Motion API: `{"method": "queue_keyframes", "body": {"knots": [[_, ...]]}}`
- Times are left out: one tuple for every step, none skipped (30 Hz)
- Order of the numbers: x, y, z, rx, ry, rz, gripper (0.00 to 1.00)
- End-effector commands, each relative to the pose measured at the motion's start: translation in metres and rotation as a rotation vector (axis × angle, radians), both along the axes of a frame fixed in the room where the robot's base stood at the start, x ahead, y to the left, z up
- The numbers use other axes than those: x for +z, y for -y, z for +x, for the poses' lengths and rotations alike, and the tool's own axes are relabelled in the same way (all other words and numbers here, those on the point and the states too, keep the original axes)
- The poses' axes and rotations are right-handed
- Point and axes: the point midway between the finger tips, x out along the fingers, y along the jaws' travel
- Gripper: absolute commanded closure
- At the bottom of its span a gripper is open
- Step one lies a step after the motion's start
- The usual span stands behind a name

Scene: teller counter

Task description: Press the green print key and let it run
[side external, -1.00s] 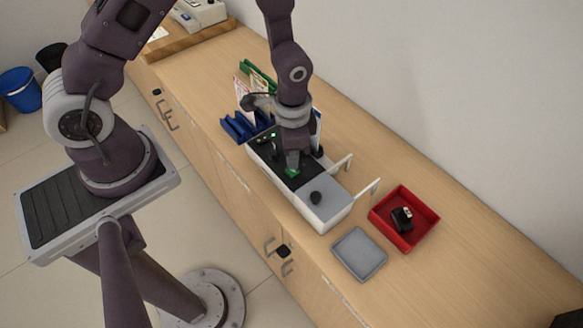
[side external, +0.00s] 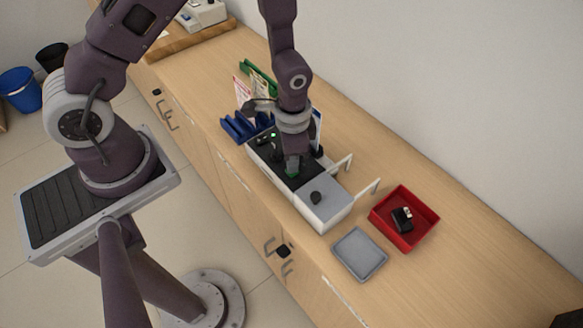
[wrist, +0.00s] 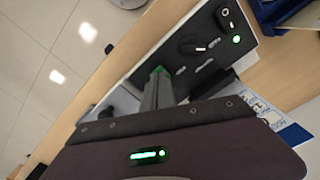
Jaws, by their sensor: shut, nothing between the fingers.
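The machine is a long white box with a black control panel (side external: 263,152) and a grey top section (side external: 325,196) on the counter. The green print key (wrist: 159,70) shows as a small green patch at the fingertips in the wrist view. My gripper (side external: 292,172) is shut and empty, pointing down onto the panel. The fingertips (wrist: 157,74) cover most of the key. They look touching or very close; I cannot tell whether the key is pressed down. A green light (wrist: 236,39) glows on the panel, beside a black rotary knob (wrist: 190,46).
White brackets (side external: 367,190) rise along the machine's far side. A grey tray (side external: 359,254) and a red tray (side external: 426,230) holding a black object (side external: 401,220) lie to the right. A blue rack (side external: 240,126) stands behind left.

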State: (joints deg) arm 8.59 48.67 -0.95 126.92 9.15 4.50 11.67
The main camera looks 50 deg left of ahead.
Motion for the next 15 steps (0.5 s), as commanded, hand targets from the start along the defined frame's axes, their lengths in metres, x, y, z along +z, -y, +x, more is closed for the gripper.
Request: {"method": "queue_keyframes", "body": {"knots": [[-0.001,0.000,0.000,0.000,0.000,0.000,1.00],[-0.002,0.000,0.000,0.000,0.000,0.000,1.00],[-0.002,0.000,0.000,0.000,0.000,0.000,1.00],[-0.003,0.000,0.000,0.000,0.000,0.000,1.00],[-0.004,0.000,0.000,0.000,0.000,0.000,1.00],[-0.004,0.000,0.000,0.000,0.001,-0.001,1.00],[-0.005,0.000,0.000,0.000,0.001,0.000,1.00],[-0.005,0.000,0.000,0.000,0.001,0.000,1.00],[-0.004,0.000,0.000,0.000,0.001,0.000,1.00],[-0.004,0.000,0.000,0.000,0.001,0.000,1.00],[-0.004,0.000,0.000,0.000,0.001,0.000,1.00],[-0.003,0.000,0.001,0.000,0.002,0.000,1.00],[-0.001,0.000,0.001,0.000,0.002,0.000,1.00],[0.002,0.000,0.001,0.000,0.003,-0.002,1.00],[0.006,0.000,0.001,0.001,0.004,-0.001,1.00]]}}
